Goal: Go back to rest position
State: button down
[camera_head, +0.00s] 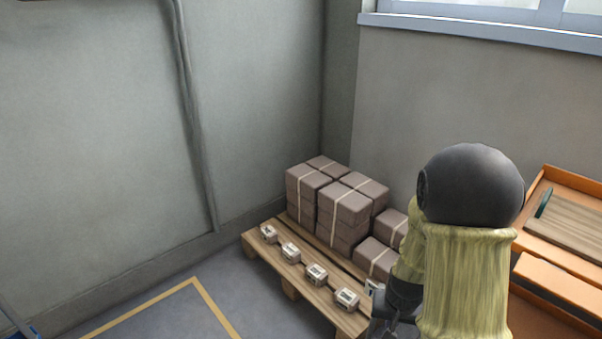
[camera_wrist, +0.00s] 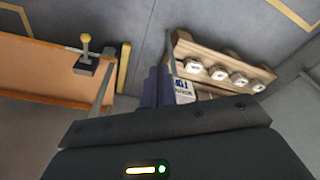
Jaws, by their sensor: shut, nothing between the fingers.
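My gripper (camera_wrist: 157,85) shows in the wrist view with its fingers together and nothing held between them. Its dark body fills the bottom of that view. In the head view my arm is bent at the right, in front of the pallet and the orange bench. The gripper end there is low and mostly cut off or hidden behind the arm. In the wrist view, the fingers lie between the orange bench and the wooden pallet, apart from both as far as I can tell.
A wooden pallet (camera_head: 265,250) bears stacked brown boxes (camera_head: 345,205) and several small white boxes (camera_head: 316,273). An orange bench (camera_head: 555,275) stands at the right. In the wrist view, a yellow-knobbed lever (camera_wrist: 85,55) sits by the orange bench (camera_wrist: 40,70). Open floor (camera_head: 170,315) lies at left.

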jog(key=s+a+r+n, duration=0.3)
jog(key=s+a+r, duration=0.4)
jog(key=s+r, duration=0.3)
notch_tip(320, 180, up, 37)
jog(key=w+p, duration=0.1)
jog(key=p, duration=3.5)
jog(key=shift+w+d+t+y, duration=0.25)
jog(key=shift+w+t+y, duration=0.05)
